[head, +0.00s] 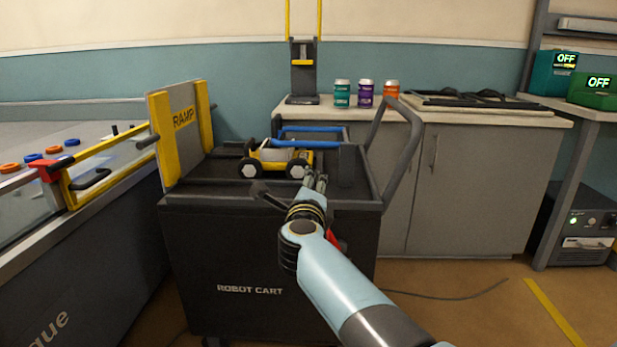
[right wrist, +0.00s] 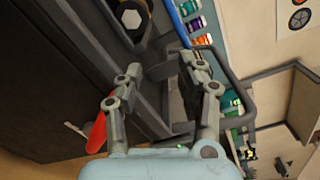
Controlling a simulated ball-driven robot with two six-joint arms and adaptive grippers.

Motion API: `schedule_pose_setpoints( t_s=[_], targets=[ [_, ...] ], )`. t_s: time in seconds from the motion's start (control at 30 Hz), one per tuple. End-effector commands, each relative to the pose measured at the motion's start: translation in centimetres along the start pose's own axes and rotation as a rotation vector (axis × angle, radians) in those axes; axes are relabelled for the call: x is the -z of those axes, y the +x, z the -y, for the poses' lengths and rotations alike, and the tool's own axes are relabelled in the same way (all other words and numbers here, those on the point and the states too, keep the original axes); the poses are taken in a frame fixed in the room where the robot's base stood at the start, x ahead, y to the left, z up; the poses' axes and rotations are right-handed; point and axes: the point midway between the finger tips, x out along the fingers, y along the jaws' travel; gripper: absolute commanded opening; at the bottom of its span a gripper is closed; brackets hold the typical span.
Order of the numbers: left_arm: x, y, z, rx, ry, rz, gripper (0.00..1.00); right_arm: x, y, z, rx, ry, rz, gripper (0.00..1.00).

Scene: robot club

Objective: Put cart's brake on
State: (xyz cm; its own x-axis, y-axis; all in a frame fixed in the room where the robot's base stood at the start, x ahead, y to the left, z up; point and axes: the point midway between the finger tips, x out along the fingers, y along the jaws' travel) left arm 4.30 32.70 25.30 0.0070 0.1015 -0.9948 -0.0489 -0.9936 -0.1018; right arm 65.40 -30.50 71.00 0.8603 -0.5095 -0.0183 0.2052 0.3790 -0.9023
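The dark cart (head: 250,250), lettered ROBOT CART, stands at the middle of the head view. A red lever-like part (head: 335,240) shows at its right side, mostly hidden behind my right arm; I cannot tell its position. In the right wrist view a red piece (right wrist: 97,132) hangs just left of the left finger, outside the fingers. My right gripper (head: 316,182) is over the cart's right part, near its top. In the right wrist view the right gripper (right wrist: 160,70) has its fingers apart, with nothing clearly held between them. My left gripper is not in view.
A small yellow wheeled robot (head: 278,158) sits on the cart. A raised RAMP board (head: 177,135) stands at its left end. The grey push handle (head: 411,130) rises at the right. Cabinets (head: 470,190) stand behind, with a cable (head: 450,298) on the floor.

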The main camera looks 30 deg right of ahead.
Motion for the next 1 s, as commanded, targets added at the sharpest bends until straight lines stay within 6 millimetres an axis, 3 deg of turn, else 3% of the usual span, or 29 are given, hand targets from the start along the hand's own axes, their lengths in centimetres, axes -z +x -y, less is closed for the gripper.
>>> schedule_pose_setpoints(
  t_s=[0.23, 0.8, 0.93, 1.0],
  targets=[
    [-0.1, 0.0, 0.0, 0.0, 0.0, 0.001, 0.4, -1.4, -0.1, 2.6, 0.0, 0.0, 0.002, 0.38],
    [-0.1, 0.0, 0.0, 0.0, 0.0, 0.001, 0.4, -1.5, -0.2, 2.8, 0.001, -0.009, 0.01, 0.38],
    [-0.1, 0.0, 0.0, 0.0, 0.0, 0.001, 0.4, -2.4, -1.6, 3.5, 0.03, -0.118, 0.135, 0.38],
    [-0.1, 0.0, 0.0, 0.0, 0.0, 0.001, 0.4, -3.6, -3.8, 3.8, 0.05, -0.252, 0.279, 0.38]
  ],
)
